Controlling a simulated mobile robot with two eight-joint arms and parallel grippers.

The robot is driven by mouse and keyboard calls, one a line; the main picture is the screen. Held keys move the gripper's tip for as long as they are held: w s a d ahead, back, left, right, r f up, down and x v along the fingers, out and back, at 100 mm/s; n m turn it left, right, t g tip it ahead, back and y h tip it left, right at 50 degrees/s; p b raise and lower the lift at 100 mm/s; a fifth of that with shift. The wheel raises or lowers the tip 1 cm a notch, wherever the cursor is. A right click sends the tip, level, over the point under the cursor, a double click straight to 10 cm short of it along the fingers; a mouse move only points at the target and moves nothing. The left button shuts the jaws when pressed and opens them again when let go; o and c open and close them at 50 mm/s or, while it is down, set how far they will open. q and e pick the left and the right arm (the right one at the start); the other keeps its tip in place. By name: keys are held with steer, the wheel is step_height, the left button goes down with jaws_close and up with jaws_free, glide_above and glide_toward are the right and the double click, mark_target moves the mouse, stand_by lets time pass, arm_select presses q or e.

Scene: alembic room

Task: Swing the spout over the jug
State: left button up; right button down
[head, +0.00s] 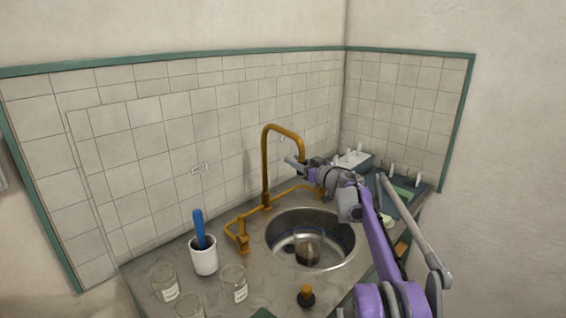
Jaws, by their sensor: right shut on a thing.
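The brass spout (266,160) rises from the tap pipe behind the sink and curves over to the right in a hook. My right gripper (297,163) is at the downturned end of the spout and is shut on it; the arm partly hides the contact. A glass vessel with a brownish look, which I take as the jug (307,251), stands in the round steel sink (343,259). The spout's end is above the back of the sink, behind the jug in the picture. My left gripper is out of view.
A white pot (204,261) holding a blue-handled tool and several glass jars (234,287) stand left of the sink. A small dark bottle with an orange top (306,296) is in front. A rack with white pegs (404,197) is at the right. My right arm crosses the counter's right side.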

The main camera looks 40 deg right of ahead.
steer(key=shift+d+p, duration=0.45)
steer(key=shift+d, duration=1.6)
steer(key=c, duration=0.5)
jaws_free()
steer(key=shift+s, duration=0.1)
steer(key=s, duration=0.3)
steer(key=s+b, duration=0.1)
steer(key=s, duration=0.6)
steer(key=shift+s+a, duration=0.35)
steer(key=shift+s, duration=0.05)
